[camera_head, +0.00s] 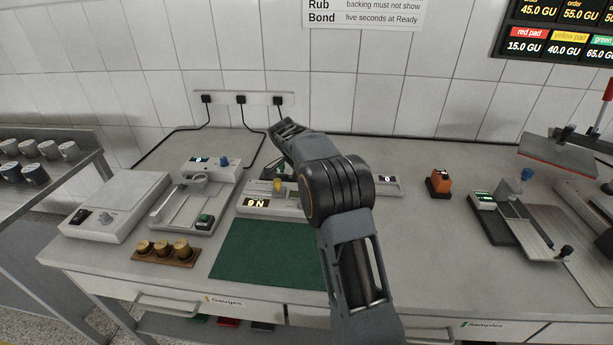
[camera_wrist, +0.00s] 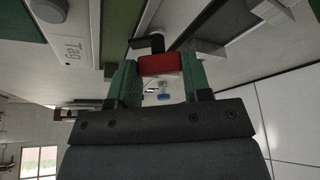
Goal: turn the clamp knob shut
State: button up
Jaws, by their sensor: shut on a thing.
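My gripper (camera_wrist: 160,80) has two green fingers, shut on a red block-like part (camera_wrist: 160,64) in the wrist view. I take this part for the clamp knob, but its label does not show. A black part (camera_wrist: 150,44) sits directly behind it. In the head view my arm comes down over a long pale device (camera_head: 262,208) with a lit display reading like "9 N" and a yellow part on top. My arm hides the middle of this device, the red part and most of the gripper there.
A green mat (camera_head: 262,254) lies in front of the device. Brass weights (camera_head: 162,251) stand on a wooden strip to the left, with pale instruments (camera_head: 115,205) behind. An orange block (camera_head: 439,181) and a sloped grey board stand right.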

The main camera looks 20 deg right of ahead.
jog(key=m+g+p, duration=0.1)
jog(key=m, duration=0.2)
jog(key=shift+w+r+m, duration=0.1)
jog(key=shift+m, duration=0.2)
jog(key=shift+m+g+y+p, duration=0.4)
jog(key=shift+m+g+p, duration=0.45)
jog(key=shift+m, duration=0.65)
jog(key=o, duration=0.9)
jog(key=p+v, duration=0.4)
jog(key=v, duration=0.9)
jog(key=shift+w+a+r, duration=0.15)
jog(key=shift+a+r, duration=0.05)
jog(key=shift+r, duration=0.05)
